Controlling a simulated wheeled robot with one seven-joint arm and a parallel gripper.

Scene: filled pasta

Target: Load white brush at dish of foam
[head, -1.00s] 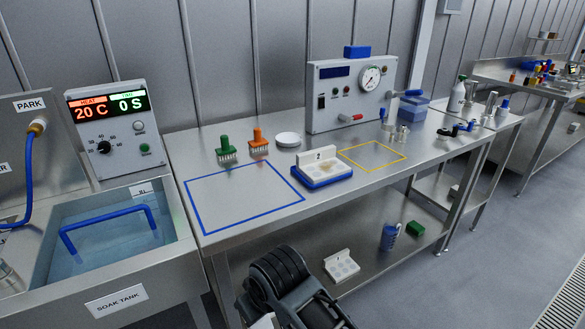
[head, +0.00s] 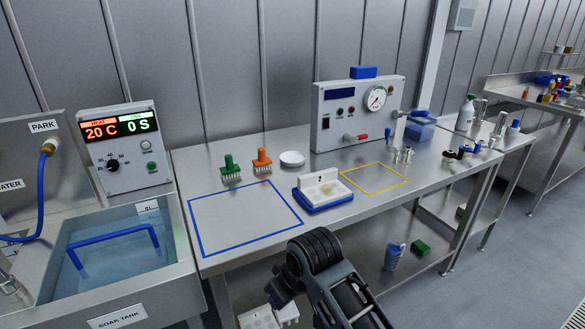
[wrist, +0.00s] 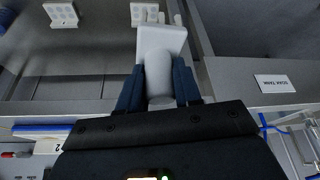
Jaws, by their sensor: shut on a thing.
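The white brush (wrist: 160,50) is between the two dark blue fingers of my gripper (wrist: 158,88) in the wrist view. The gripper is shut on its handle, and the bristles show at the far end. In the head view part of the white brush (head: 289,312) shows at the bottom, low in front of the bench, beside my dark arm. The fingers are not clear there. A round white dish (head: 292,159) stands on the bench behind the numbered block, well away from my gripper. I cannot tell whether it holds foam.
A green brush (head: 231,170) and an orange brush (head: 262,162) stand upright left of the dish. A white block marked 2 on a blue base (head: 311,207) sits in front. The blue-outlined area (head: 240,220) is clear. A soak tank (head: 115,250) is at left.

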